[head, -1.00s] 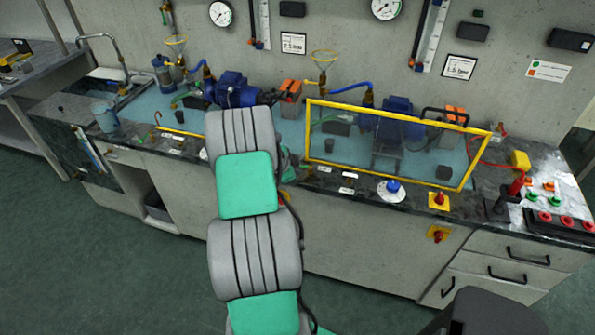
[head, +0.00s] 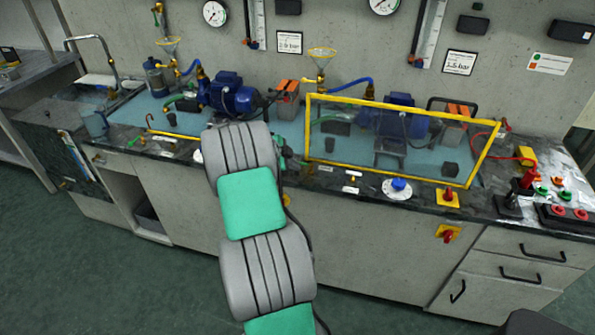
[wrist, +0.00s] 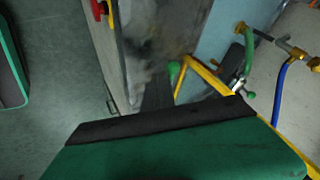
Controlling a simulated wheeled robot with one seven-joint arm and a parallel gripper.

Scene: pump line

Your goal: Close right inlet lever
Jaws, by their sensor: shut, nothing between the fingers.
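The right pump (head: 398,112) is blue and stands behind a yellow-framed clear guard (head: 395,98). A green-ended brass fitting (wrist: 245,30) is farther off. My gripper (wrist: 165,119) fills the bottom of the wrist view as a green block with a dark edge, shut and empty. In the head view my arm mostly hides it, near the guard's left end.
The left pump (head: 228,92) stands behind my arm. A blue knob (head: 399,184), yellow-backed red switches (head: 447,197) and a control box with red buttons (head: 567,213) line the bench front. The floor (head: 100,280) before the cabinets is clear.

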